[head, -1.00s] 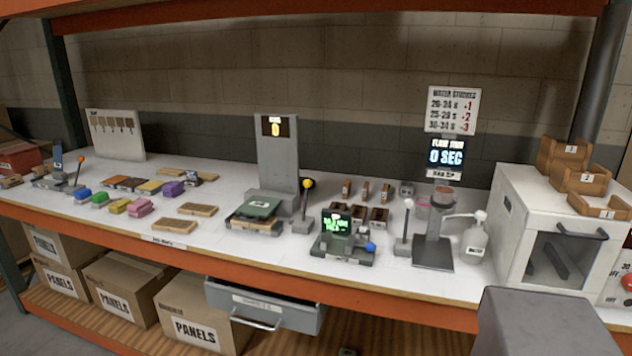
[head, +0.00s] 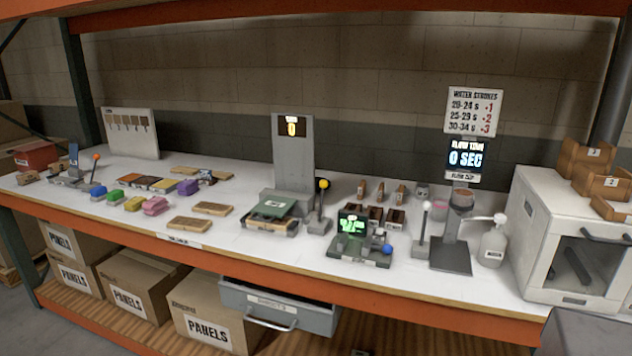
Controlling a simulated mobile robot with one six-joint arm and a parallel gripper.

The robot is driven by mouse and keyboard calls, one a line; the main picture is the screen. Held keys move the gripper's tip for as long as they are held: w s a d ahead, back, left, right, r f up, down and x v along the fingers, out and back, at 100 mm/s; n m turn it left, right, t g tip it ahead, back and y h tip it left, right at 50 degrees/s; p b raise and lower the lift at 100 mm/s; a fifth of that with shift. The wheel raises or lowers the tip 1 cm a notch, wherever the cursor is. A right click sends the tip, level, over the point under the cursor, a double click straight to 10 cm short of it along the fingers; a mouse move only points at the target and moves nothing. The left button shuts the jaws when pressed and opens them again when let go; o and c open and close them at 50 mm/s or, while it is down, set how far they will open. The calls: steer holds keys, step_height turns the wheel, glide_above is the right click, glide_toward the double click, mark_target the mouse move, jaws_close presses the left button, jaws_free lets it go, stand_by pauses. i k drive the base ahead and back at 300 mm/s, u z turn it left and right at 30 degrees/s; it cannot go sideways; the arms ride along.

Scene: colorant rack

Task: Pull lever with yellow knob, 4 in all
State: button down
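The lever with the yellow knob (head: 323,185) stands on the bench just right of a tall grey machine (head: 293,152). Its dark shaft is close to upright, with the yellow knob at the top, above a grey base. A lit display on the machine's column reads 0. A green-topped block (head: 271,209) sits at the machine's front. My gripper is not in view.
A white-knobbed lever (head: 424,222) and an orange-knobbed lever (head: 95,172) stand elsewhere. A scale with a green display (head: 352,223) is in front, right of the yellow-knobbed lever. An open grey drawer (head: 318,318) juts out below the bench.

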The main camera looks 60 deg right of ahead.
mark_target(323, 183)
steer(key=u, duration=0.05)
steer(key=i, duration=1)
steer(key=z, duration=0.05)
